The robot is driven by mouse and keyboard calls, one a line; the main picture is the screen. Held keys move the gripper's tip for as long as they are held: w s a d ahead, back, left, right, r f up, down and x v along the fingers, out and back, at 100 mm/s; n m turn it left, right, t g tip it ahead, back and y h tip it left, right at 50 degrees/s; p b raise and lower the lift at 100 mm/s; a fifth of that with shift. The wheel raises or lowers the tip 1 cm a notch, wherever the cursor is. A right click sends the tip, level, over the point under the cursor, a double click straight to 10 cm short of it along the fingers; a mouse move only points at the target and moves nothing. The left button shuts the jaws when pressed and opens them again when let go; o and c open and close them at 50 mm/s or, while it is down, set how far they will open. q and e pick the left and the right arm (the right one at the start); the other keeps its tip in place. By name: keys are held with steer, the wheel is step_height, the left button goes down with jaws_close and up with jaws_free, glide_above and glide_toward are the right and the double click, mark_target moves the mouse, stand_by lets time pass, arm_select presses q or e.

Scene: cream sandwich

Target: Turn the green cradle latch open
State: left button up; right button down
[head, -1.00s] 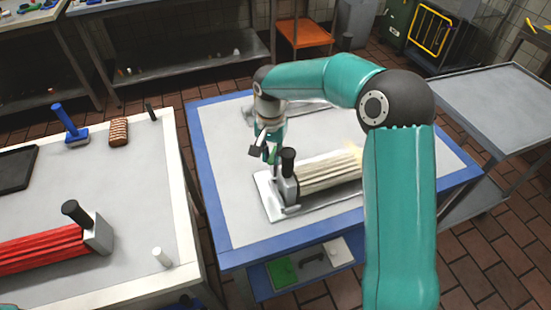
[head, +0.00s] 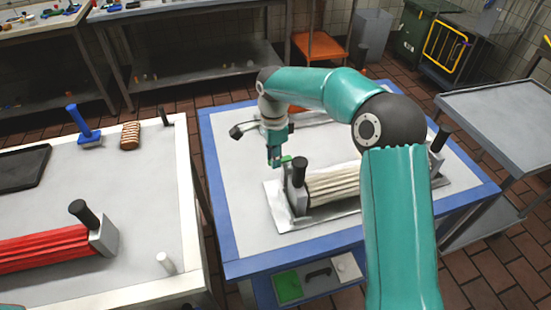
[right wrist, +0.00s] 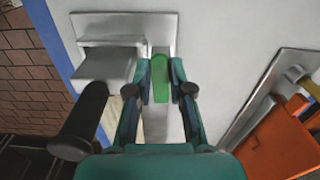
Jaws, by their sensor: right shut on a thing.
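The green latch (right wrist: 160,78) is a short upright-looking bar beside the grey end block of the cradle (right wrist: 107,66). It also shows as a small green patch in the head view (head: 287,159). My right gripper (right wrist: 160,72) has its two fingers on either side of the latch and is shut on it. In the head view my right gripper (head: 275,162) points down at the cradle's left end. The cradle's metal base plate (head: 276,206) carries a cream ribbed block (head: 332,186). My left gripper is out of view.
Black handles (head: 300,170) stand up at both cradle ends, one close to my right gripper. The cradle lies on a blue-edged table (head: 245,220). A second table at left holds a red ribbed block (head: 45,246).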

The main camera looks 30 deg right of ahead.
steer(key=shift+w+r+m, duration=0.1)
steer(key=shift+w+m, duration=0.15)
steer(key=shift+m, duration=0.25)
steer(key=c, duration=1)
jaws_free()
steer(key=shift+c, duration=0.2)
step_height(320, 180, up, 12)
